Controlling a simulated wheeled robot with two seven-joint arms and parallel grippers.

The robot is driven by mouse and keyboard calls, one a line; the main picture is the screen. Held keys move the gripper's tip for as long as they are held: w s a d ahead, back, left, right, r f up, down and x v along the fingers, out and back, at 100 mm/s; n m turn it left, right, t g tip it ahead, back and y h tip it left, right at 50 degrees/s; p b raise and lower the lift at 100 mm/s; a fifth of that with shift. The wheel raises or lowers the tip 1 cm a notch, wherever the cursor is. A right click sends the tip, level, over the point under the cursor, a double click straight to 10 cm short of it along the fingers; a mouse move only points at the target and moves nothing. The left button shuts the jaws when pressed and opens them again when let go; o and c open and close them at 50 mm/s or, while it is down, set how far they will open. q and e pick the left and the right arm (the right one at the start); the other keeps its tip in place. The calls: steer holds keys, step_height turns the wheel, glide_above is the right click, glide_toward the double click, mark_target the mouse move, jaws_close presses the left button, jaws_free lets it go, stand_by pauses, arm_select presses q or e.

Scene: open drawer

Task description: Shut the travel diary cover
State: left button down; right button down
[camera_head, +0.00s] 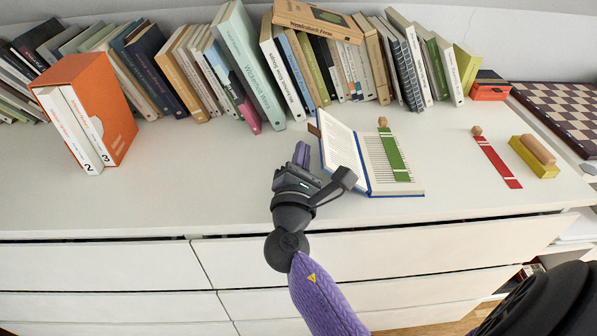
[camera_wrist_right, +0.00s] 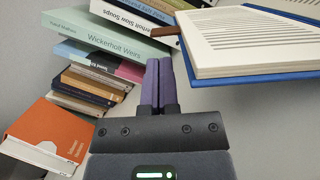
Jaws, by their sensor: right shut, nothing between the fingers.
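The travel diary (camera_head: 415,187) lies open on the white cabinet top, with blue cover edges and a lined page on the right. Its left part, the cover (camera_head: 343,150), stands tilted up from the spine, and a brown tab (camera_head: 314,130) sticks out at its left edge. A green bookmark (camera_head: 392,155) lies on the right page. My right gripper (camera_head: 301,154) is shut and empty, its purple fingers just left of the raised cover. In the right wrist view the fingers (camera_wrist_right: 158,84) point toward the books, with the diary's blue edge (camera_wrist_right: 255,76) at the upper right. My left gripper is out of view.
A row of books (camera_head: 240,65) stands along the back wall. An orange slipcase (camera_head: 108,105) with white volumes stands at the left. A red bookmark (camera_head: 497,161), a yellow block (camera_head: 533,157) and a chessboard (camera_head: 565,112) lie to the right. The top left of the gripper is clear.

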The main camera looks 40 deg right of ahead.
steer(key=shift+x, duration=1.3)
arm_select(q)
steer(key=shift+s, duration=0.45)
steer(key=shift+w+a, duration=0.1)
